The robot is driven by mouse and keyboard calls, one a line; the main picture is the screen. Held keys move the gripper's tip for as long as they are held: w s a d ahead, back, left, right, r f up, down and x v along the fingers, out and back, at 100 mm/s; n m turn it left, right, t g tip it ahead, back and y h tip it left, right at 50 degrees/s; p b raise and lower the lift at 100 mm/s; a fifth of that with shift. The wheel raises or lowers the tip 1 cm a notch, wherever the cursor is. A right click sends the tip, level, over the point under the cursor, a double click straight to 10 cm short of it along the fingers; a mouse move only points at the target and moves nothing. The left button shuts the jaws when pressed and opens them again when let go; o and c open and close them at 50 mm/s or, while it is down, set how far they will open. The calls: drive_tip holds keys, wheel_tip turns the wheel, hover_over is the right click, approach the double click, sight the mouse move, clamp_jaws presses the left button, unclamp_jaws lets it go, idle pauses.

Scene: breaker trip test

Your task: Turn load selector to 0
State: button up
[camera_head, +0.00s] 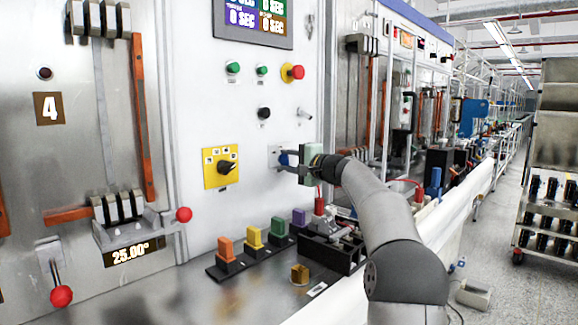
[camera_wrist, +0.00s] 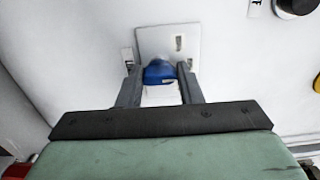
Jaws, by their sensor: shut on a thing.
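A blue knob (camera_wrist: 159,72) sits on a light grey square plate (camera_wrist: 172,42) on the white panel. My gripper (camera_wrist: 159,80) is shut on this knob, with one dark finger on each side of it. In the head view my gripper (camera_head: 287,158) reaches the panel from the right, and its green body hides part of the knob and plate. Small labels stand around the knob, but I cannot read them. A black rotary knob (camera_head: 227,168) on a yellow plate (camera_head: 212,181) is to the left, untouched. I cannot tell from lettering which one is the load selector.
A red mushroom button (camera_head: 296,72) on yellow, green buttons (camera_head: 233,68) and a small black knob (camera_head: 264,113) are above. Below, coloured blocks (camera_head: 254,238) stand on the bench. A red-tipped lever (camera_head: 183,214) sticks out at left. The panel between is clear.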

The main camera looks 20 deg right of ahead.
idle(0.3)
drive_tip(key=o, duration=1)
drive_tip(key=b+v, duration=0.2)
drive_tip(key=v, duration=1.5)
drive_tip(key=shift+s, duration=0.25)
